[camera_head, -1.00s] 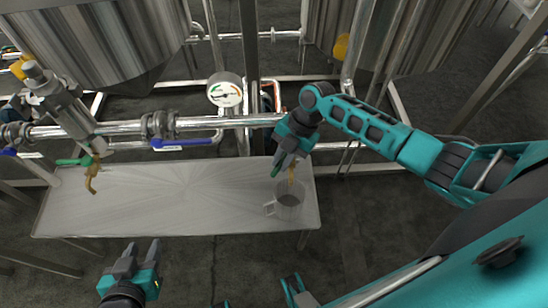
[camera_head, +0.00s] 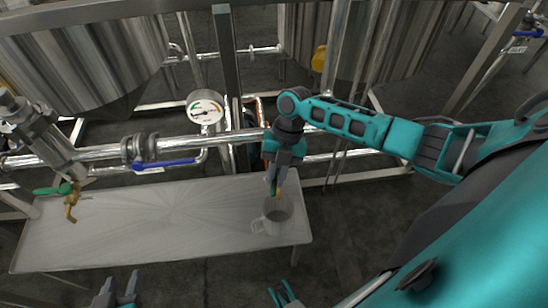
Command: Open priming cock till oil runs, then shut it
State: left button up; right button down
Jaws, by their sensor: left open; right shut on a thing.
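My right gripper (camera_head: 272,183) is shut on a green lever at a small brass cock (camera_head: 279,193), most of which it hides. A grey mug (camera_head: 277,216) stands on the bench directly below, its handle to the left. I cannot tell whether oil runs from the spout. Another brass cock (camera_head: 71,205) with a green lever (camera_head: 50,190) hangs at the far left, below a steel fitting, with no gripper near it. My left gripper (camera_head: 122,281) is open and empty at the bottom edge, in front of the bench.
The bench (camera_head: 160,215) is bare between the left cock and the mug. A steel pipe (camera_head: 190,144) with a blue-handled valve (camera_head: 165,163) runs behind it. A round gauge (camera_head: 205,109) stands above the pipe. Large steel tanks (camera_head: 80,60) fill the back.

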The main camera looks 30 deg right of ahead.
jog(key=c, duration=1.1)
grip_release()
pick_arm(q)
jog(key=shift+s+a+r+p, duration=0.2)
jog(key=shift+a+p, duration=0.1)
jog(key=shift+p, duration=0.4)
pick_arm(e)
jog(key=v, duration=1.2)
jog(key=shift+d+r, duration=0.15)
jog(key=shift+r, duration=0.2)
jog(key=shift+w, duration=0.1)
